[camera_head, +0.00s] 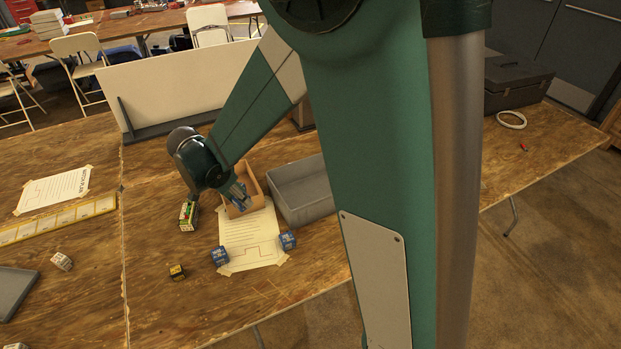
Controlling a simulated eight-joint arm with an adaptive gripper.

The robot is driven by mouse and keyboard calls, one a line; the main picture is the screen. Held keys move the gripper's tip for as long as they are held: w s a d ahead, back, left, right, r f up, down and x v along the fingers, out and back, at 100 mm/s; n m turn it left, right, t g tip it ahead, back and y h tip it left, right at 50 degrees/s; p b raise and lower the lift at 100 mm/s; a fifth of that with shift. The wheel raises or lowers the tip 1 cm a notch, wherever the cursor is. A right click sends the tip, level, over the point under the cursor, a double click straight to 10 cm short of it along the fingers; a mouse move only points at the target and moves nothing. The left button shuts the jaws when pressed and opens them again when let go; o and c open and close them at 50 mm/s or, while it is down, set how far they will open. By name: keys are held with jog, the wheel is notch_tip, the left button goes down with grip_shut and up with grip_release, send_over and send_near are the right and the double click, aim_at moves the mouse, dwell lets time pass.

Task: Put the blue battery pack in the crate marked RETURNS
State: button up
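Two small blue packs show in the head view: one blue pack (220,256) is on the left edge of a taped paper, and another blue pack (288,240) is on its right edge. My gripper (240,201) points down at the tan crate (259,199). Something blue shows at its fingertips, too small to tell whether it is a held pack or part of the gripper. I cannot tell whether the fingers are open or shut. A grey crate (305,207) stands right of the tan one. No RETURNS marking is readable on either crate.
A small yellow-black box (176,272) and a pale box (61,261) lie nearer. The taped paper (250,240) lies before the crates. A white panel (190,83) stands behind. My arm hides the table's middle right.

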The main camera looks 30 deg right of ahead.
notch_tip(320, 180, up, 3)
jog(key=shift+d+r, duration=0.1)
jog(key=shift+r, duration=0.1)
jog(key=w+d, duration=0.1)
jog(key=d, duration=0.3)
jog(key=w+d+m, duration=0.1)
jog(key=d, duration=0.3)
jog(key=w+d+m, duration=0.1)
jog(key=d, duration=0.4)
jog(key=shift+w+f+g, duration=0.1)
jog(key=shift+w+g, duration=0.1)
jog(key=shift+g, duration=0.2)
jog(key=d+m+g, duration=0.1)
jog(key=d+m, duration=0.2)
jog(key=d, duration=1.1)
send_over(318, 195)
jog(key=a, duration=0.2)
jog(key=shift+w+d+f+p, duration=0.1)
jog(key=shift+f+p, duration=0.15)
jog(key=shift+f, duration=1.05)
jog(key=shift+d+f+p, duration=0.1)
jog(key=shift+f+p, duration=0.1)
jog(key=shift+f, duration=1.05)
jog(key=shift+f+b, duration=0.75)
jog(key=shift+f, duration=2.35)
jog(key=shift+f, duration=0.1)
jog(key=shift+f+b, duration=0.45)
jog(key=shift+f, duration=1.35)
